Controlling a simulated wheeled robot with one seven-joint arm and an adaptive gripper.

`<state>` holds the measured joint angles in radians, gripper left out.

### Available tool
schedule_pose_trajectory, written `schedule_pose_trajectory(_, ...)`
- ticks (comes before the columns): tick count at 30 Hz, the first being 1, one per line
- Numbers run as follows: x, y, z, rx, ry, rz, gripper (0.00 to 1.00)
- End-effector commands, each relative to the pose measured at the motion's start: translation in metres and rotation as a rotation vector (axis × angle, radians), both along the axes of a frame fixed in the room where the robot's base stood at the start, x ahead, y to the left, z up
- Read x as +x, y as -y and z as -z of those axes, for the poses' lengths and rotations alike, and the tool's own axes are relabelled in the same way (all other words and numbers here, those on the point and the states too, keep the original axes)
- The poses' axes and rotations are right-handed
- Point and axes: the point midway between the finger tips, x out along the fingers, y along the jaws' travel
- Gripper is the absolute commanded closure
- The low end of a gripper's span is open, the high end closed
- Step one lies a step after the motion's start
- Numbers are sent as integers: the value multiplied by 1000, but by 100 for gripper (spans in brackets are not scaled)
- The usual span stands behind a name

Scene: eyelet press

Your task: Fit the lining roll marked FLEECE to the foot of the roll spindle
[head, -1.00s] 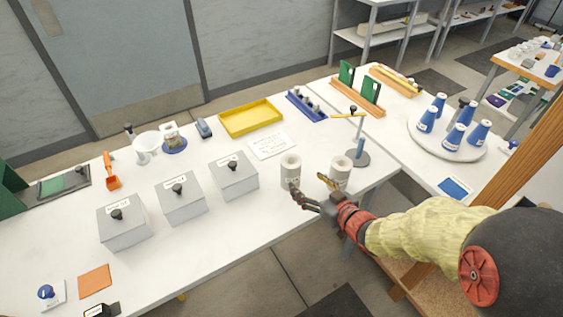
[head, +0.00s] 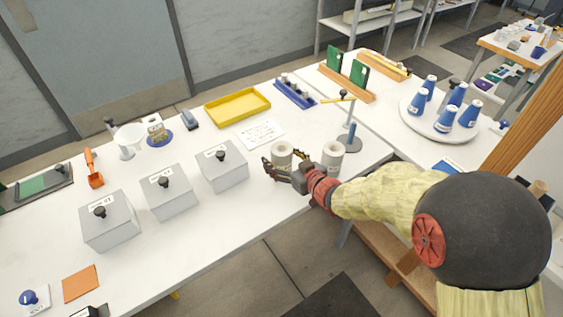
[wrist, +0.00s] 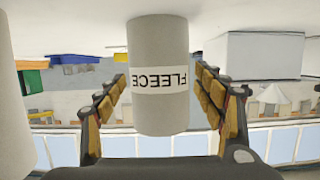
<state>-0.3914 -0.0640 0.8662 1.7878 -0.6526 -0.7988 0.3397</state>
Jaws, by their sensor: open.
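The roll marked FLEECE (wrist: 158,75) is a pale grey cylinder with a white label, upside down in the wrist view. In the head view it is the left one of two rolls (head: 282,153), standing on the white table. My gripper (head: 283,165) is open, with its fingers on either side of this roll; in the wrist view the gripper (wrist: 160,88) shows gaps to both fingers. The roll spindle (head: 349,138) stands behind the rolls on a round grey foot, with a yellow arm at its top. The right roll (head: 332,155) partly hides that foot.
The second roll also shows at the left edge of the wrist view (wrist: 14,100), close beside my gripper. Grey lidded boxes (head: 222,168) stand to the left. A white card (head: 261,134) and a yellow tray (head: 237,106) lie behind.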

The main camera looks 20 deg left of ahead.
Motion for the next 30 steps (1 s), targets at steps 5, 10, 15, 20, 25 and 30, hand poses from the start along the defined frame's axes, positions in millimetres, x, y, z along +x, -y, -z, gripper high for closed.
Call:
schedule_pose_trajectory(5, 0, 0, 0, 0, 0, 0, 37)
schedule_pose_trajectory(10, 0, 0, 0, 0, 0, 0, 47)
schedule_pose_trajectory(15, 0, 0, 0, 0, 0, 0, 56)
schedule_pose_trajectory(20, 0, 0, 0, 0, 0, 0, 65)
schedule_pose_trajectory(25, 0, 0, 0, 0, 0, 0, 75)
schedule_pose_trajectory(30, 0, 0, -1, 1, 1, 0, 83)
